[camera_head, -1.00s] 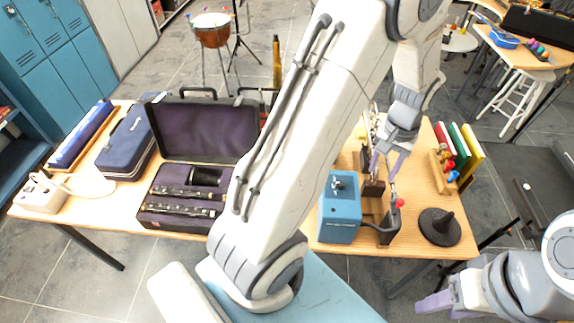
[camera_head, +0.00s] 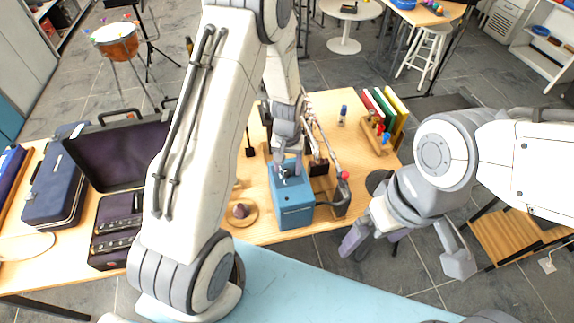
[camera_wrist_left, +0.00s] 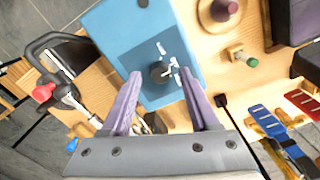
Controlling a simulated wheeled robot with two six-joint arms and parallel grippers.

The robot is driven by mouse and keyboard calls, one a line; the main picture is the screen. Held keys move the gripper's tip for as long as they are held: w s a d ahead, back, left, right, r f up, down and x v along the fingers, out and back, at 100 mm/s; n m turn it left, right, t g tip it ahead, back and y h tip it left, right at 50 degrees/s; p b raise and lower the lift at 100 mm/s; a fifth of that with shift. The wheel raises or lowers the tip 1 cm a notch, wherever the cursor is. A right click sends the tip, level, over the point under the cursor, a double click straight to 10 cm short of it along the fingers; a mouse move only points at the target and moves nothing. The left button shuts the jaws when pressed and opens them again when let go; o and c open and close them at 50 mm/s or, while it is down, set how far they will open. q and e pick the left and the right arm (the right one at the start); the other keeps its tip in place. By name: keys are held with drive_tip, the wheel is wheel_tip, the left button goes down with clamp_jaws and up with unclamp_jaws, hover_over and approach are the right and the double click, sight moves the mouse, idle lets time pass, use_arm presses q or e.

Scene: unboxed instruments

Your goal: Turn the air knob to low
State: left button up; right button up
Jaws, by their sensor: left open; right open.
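A blue box (camera_head: 293,206) stands near the table's front edge. In the left wrist view its blue top (camera_wrist_left: 112,32) carries a small dark round knob (camera_wrist_left: 160,73) with white marks around it. My left gripper (camera_head: 283,172) is just over the box top, pointing down. In the left wrist view the open left fingers (camera_wrist_left: 161,82) lie on either side of the knob, with nothing visibly gripped. In the head view the gripper hides the knob. I cannot tell whether the fingers touch it. My right gripper (camera_head: 408,253) is open and empty, in front of the table.
A red-tipped metal tool (camera_head: 343,176) and a dark bracket stand right of the box. A round wooden piece with a purple knob (camera_head: 240,211) lies left of it. Coloured books (camera_head: 388,108) stand behind right. An open black case (camera_head: 112,155) is left. My left arm hides the table's middle.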

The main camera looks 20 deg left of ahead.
use_arm(q)
drive_tip(key=shift+f, duration=0.4)
clamp_jaws()
drive_tip(key=n+b, duration=0.1)
drive_tip(key=n, duration=0.4)
drive_tip(key=shift+n, duration=0.4)
drive_tip(key=n+b, duration=0.1)
drive_tip(key=n, duration=0.5)
drive_tip(key=shift+n, duration=0.3)
